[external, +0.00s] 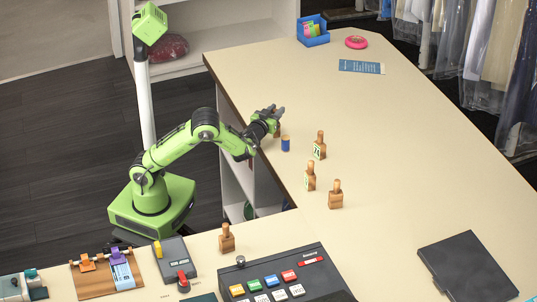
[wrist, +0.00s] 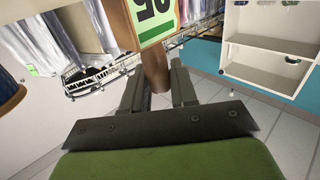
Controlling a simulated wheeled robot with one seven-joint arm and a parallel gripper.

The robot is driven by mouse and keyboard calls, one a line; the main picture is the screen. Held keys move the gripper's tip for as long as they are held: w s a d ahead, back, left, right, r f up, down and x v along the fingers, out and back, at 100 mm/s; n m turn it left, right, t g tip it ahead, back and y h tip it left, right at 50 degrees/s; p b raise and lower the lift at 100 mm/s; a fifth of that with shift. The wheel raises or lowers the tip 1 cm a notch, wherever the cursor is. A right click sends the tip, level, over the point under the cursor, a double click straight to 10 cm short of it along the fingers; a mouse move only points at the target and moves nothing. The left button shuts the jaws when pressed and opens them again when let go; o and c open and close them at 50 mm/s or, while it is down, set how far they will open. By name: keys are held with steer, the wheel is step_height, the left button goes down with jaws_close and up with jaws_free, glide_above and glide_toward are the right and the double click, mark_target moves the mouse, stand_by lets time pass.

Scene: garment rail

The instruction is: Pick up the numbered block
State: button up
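My gripper (external: 277,110) is above the table's left edge. A brown wooden block (external: 277,131) shows just under its fingers, mostly hidden by them. In the wrist view a wooden block (wrist: 118,22) with a green-edged white number label (wrist: 153,14) fills the top; its digits appear inverted and are partly cut off. Its round peg (wrist: 154,72) lies between the two fingers (wrist: 158,82), which look shut on it. I cannot tell whether its base touches the table. Other blocks with pegs stand on the table: two with number labels (external: 319,150) (external: 310,182), one showing no label (external: 335,198).
A small blue cylinder (external: 286,144) stands right beside the gripper. Another pegged block (external: 227,242) is on the front counter, near a keypad (external: 285,278). A blue bin (external: 312,36) and a pink ring (external: 356,42) are at the back. The table's middle right (external: 420,150) is clear.

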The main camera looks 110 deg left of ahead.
jaws_close()
steer(key=shift+r, duration=0.1)
step_height(320, 180, up, 28)
steer(key=p, duration=0.8)
